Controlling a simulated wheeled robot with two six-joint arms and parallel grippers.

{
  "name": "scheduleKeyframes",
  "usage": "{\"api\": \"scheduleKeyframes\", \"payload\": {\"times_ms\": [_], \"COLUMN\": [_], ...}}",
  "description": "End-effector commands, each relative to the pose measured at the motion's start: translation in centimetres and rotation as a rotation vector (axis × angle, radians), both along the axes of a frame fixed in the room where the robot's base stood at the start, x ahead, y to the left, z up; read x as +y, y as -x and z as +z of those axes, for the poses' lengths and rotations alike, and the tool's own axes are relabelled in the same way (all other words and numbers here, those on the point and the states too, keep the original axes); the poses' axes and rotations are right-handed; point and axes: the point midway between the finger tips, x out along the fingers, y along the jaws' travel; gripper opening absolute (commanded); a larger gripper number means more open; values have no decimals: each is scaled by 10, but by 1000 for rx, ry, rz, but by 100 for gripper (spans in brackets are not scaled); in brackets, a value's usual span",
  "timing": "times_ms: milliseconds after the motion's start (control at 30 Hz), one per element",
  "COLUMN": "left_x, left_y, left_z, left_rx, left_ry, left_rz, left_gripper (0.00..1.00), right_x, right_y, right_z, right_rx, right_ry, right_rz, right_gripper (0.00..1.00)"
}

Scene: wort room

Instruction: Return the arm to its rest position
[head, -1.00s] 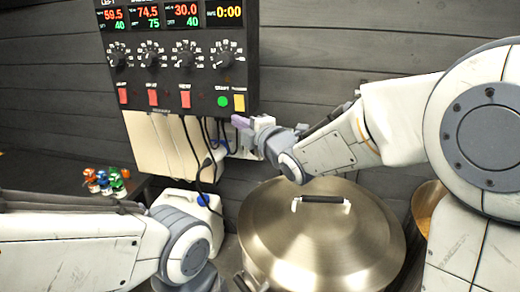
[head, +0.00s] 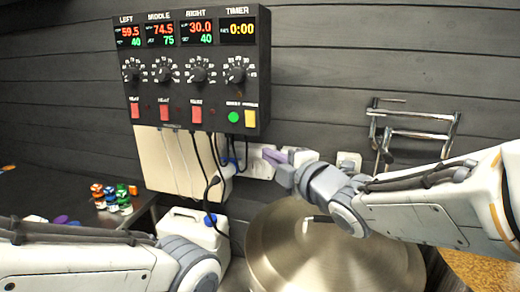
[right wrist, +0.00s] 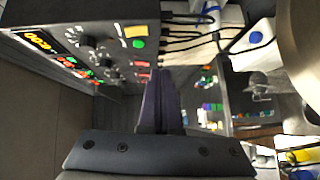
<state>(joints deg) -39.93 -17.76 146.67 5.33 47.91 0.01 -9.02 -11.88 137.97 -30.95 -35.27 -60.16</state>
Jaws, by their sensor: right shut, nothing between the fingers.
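My right gripper (head: 268,154) reaches in from the right and stands just below the lower right corner of the control panel, above the back of the kettle lid. Its purple fingers also show in the right wrist view (right wrist: 160,103), closed together with nothing between them. The control panel (head: 188,82) has lit displays, dials, red switches, a green button and a yellow one. It also shows in the right wrist view (right wrist: 90,35). My left arm's links cross the lower left; I make out no left gripper.
A large steel lidded kettle (head: 290,255) stands below my right arm. A white jug (head: 190,232) with a blue cap stands left of it. Cables hang under the panel. A dark table (head: 50,195) holds small colored items (head: 113,197). A metal rack (head: 415,130) is on the wall.

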Motion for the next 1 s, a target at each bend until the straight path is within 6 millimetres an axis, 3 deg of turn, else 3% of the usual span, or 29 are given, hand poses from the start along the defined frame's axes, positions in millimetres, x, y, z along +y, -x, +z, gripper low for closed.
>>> {"api": "scheduleKeyframes", "payload": {"times_ms": [167, 267, 400, 500, 600, 700, 800, 1000], "left_x": [0, 0, 0, 0, 0, 0, 0, 0], "left_y": [0, 0, 0, 0, 0, 0, 0, 0], "left_z": [0, 0, 0, 0, 0, 0, 0, 0], "left_rx": [0, 0, 0, 0, 0, 0, 0, 0], "left_ry": [0, 0, 0, 0, 0, 0, 0, 0], "left_rz": [0, 0, 0, 0, 0, 0, 0, 0], "left_gripper": [50, 50, 50, 50, 50, 50, 50, 50], "right_x": [9, 14, 17, 15, 11, 7, 3, 3], "right_y": [20, 55, 128, 187, 235, 266, 280, 283], "right_z": [-60, -111, -174, -203, -217, -222, -223, -224], "right_rx": [350, 653, 1061, 1300, 1464, 1556, 1597, 1605], "right_ry": [-148, -262, -362, -391, -387, -373, -363, -363], "right_rz": [-108, -234, -465, -646, -801, -909, -963, -976], "right_gripper": [0, 0, 0, 0, 0, 0, 0, 0]}}
